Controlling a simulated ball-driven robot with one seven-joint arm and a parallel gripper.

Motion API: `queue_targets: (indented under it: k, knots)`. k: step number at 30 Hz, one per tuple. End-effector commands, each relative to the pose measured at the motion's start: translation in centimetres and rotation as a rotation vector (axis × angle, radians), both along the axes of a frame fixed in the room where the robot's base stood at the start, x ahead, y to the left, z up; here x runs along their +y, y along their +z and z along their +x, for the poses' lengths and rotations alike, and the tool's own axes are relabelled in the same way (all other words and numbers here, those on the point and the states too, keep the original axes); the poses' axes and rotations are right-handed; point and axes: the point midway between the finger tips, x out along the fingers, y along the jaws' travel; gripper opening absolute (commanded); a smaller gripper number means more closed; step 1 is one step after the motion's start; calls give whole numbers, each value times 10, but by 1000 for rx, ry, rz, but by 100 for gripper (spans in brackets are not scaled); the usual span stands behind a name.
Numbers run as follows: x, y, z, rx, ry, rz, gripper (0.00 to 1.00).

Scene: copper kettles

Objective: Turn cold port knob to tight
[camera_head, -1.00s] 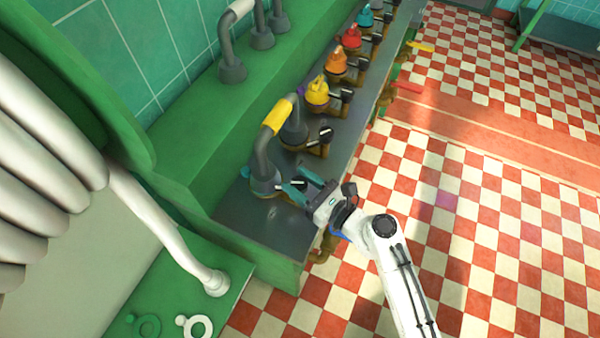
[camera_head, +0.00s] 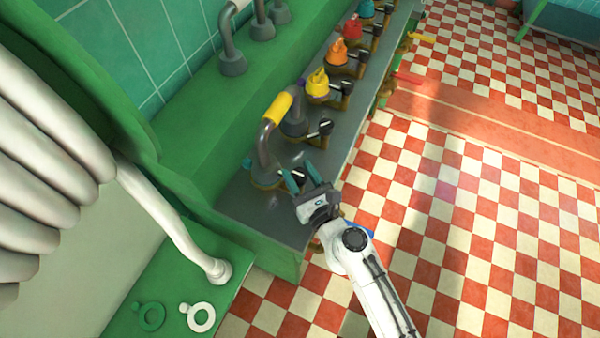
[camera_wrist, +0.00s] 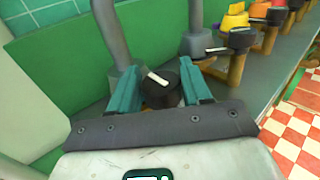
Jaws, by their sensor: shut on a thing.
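The knob (camera_wrist: 160,95) is a dark round cap with a white pointer line, low in front of a grey pipe in the wrist view. My gripper (camera_wrist: 160,82) has its two teal fingers on either side of it and is shut on it. In the head view my gripper (camera_head: 301,175) reaches over the near end of the grey counter, and the fingers mostly hide the knob. A grey pipe with a yellow sleeve (camera_head: 277,107) arches beside it. I cannot read any cold or tight marking.
A second dark knob with a white pointer (camera_head: 321,129) stands just beyond. Yellow (camera_head: 318,84), orange (camera_head: 338,52) and red (camera_head: 352,27) kettle-like fittings line the grey counter (camera_head: 238,204). The checkered floor (camera_head: 480,230) at right is open.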

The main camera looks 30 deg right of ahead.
Motion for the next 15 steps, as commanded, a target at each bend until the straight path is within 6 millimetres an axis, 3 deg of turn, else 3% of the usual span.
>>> queue_targets:
  k: [5,6,12,15]
  knots:
    - [0,0,0,0,1,0,18]
    - [0,0,0,0,1,-1,50]
    - [0,0,0,0,1,-1,69]
    - [0,0,0,0,1,-1,69]
